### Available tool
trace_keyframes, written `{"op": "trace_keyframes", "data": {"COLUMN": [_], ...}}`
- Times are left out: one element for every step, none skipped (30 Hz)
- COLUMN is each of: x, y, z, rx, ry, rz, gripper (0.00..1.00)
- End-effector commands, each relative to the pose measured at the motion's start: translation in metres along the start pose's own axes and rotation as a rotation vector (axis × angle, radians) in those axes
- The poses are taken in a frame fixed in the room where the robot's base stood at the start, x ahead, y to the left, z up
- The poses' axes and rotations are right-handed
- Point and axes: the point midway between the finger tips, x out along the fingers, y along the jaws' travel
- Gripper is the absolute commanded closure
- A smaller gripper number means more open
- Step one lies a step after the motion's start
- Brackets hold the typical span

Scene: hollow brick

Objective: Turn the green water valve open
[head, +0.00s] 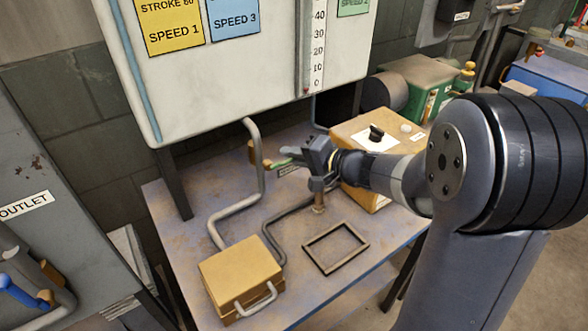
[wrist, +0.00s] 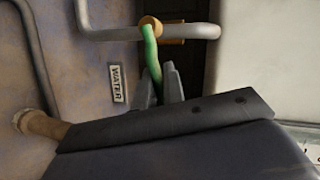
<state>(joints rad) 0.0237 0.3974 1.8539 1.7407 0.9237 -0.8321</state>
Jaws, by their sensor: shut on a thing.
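The green water valve handle (wrist: 152,55) runs down from a brass valve body (wrist: 151,24) on a grey pipe in the wrist view. A "WATER" label (wrist: 118,84) is on the surface left of it. My gripper (wrist: 160,88) is shut on the lower part of the green handle, with one finger on each side. In the head view my gripper (head: 303,158) reaches left to the green handle (head: 282,163), next to the brass valve body (head: 266,163). The handle's far end is hidden between the fingers.
A grey bent pipe (head: 250,200) rises from the table (head: 190,225). A tan box with a black knob (head: 376,132) stands beside my wrist. A yellow case (head: 238,272) and a dark rectangular frame (head: 336,247) are at the front. A white panel (head: 255,65) hangs above.

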Motion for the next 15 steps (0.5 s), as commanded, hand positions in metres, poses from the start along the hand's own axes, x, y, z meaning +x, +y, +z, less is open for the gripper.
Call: {"op": "trace_keyframes", "data": {"x": [0.002, 0.001, 0.001, 0.001, 0.0, 0.0, 0.0, 0.0, 0.0, 0.0, -0.001, -0.001, -0.001, -0.001, -0.001], "y": [0.003, 0.002, -0.001, -0.002, -0.004, -0.006, -0.008, -0.01, -0.012, -0.014, -0.016, -0.018, -0.02, -0.021, -0.024], "z": [0.002, 0.003, 0.003, 0.003, 0.004, 0.004, 0.005, 0.005, 0.006, 0.007, 0.007, 0.008, 0.009, 0.01, 0.011], "rx": [-0.048, -0.073, -0.107, -0.133, -0.16, -0.193, -0.219, -0.245, -0.279, -0.305, -0.331, -0.364, -0.391, -0.417, -0.45], "ry": [0.01, 0.016, 0.024, 0.03, 0.034, 0.041, 0.048, 0.053, 0.06, 0.066, 0.071, 0.079, 0.083, 0.089, 0.097], "rz": [0.013, 0.023, 0.037, 0.048, 0.059, 0.074, 0.085, 0.095, 0.109, 0.12, 0.131, 0.146, 0.156, 0.167, 0.181], "gripper": [1.0, 1.0, 1.0, 1.0, 1.0, 1.0, 1.0, 1.0, 1.0, 1.0, 1.0, 1.0, 1.0, 1.0, 1.0]}}
